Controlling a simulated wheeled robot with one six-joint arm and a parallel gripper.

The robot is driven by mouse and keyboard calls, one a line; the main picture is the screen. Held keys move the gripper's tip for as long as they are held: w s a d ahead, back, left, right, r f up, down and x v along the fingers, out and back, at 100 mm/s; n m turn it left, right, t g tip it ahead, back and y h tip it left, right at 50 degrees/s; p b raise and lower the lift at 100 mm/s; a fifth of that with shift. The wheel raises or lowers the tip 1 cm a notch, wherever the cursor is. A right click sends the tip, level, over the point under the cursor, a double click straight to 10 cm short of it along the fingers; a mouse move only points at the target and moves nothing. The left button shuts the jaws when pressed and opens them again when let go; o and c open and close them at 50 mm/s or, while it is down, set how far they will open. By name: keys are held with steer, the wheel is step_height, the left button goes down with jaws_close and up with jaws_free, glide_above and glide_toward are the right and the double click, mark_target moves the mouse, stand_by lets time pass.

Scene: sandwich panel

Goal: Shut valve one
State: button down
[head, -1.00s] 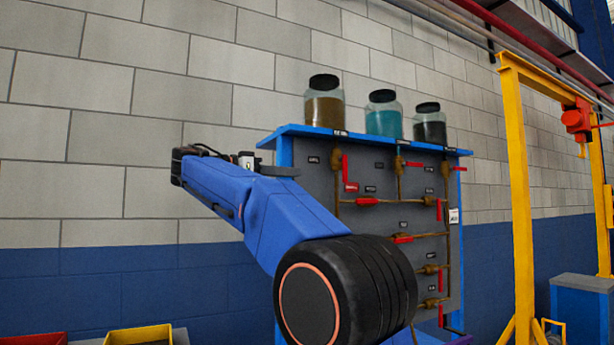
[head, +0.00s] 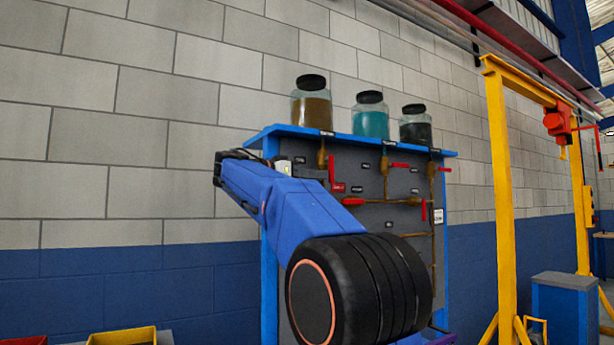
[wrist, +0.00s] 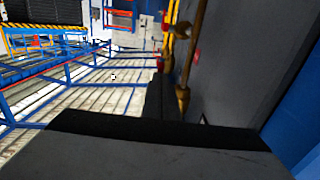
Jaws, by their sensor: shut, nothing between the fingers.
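The grey panel (head: 350,222) in a blue frame carries brass pipes and several valves with red handles. The handle of the valve (head: 331,168) below the brown jar stands upright. Another red handle (head: 399,165) lies sideways at the upper right of the panel. The labels are too small to read, so I cannot tell which is valve one. My gripper (wrist: 161,95) is shut and empty in the wrist view, close beside a brass pipe (wrist: 186,62) with fittings. I cannot see whether it touches. My arm hides the panel's lower left in the head view.
Jars of brown (head: 311,108), teal (head: 370,120) and dark contents (head: 415,127) stand on the panel's blue top shelf. A yellow gantry (head: 502,200) and a blue cabinet (head: 565,305) stand at right. A yellow bin (head: 122,337) sits at lower left.

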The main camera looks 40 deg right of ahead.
mark_target(331, 182)
steer(key=shift+s+d, duration=0.1)
steer(key=shift+d, duration=0.25)
stand_by(0.3)
steer(key=d+h, duration=0.1)
steer(key=h, duration=0.1)
steer(key=d+f+g+h, duration=0.1)
steer(key=h, duration=0.1)
steer(key=s+d+g+h, duration=0.1)
steer(key=d+h, duration=0.1)
steer(key=h, duration=0.1)
steer(key=shift+f, duration=0.35)
steer(key=shift+s+d+r, duration=0.15)
steer(key=shift+d+r, duration=0.15)
steer(key=shift+d, duration=0.45)
steer(key=shift+s+d+r, duration=0.2)
steer(key=shift+d+r, duration=0.1)
steer(key=shift+d, duration=0.45)
steer(key=shift+s+d+r, duration=0.15)
steer(key=shift+d+r, duration=0.15)
steer(key=shift+d, duration=0.45)
steer(key=shift+s+d+r, duration=0.1)
steer(key=shift+d+r, duration=0.3)
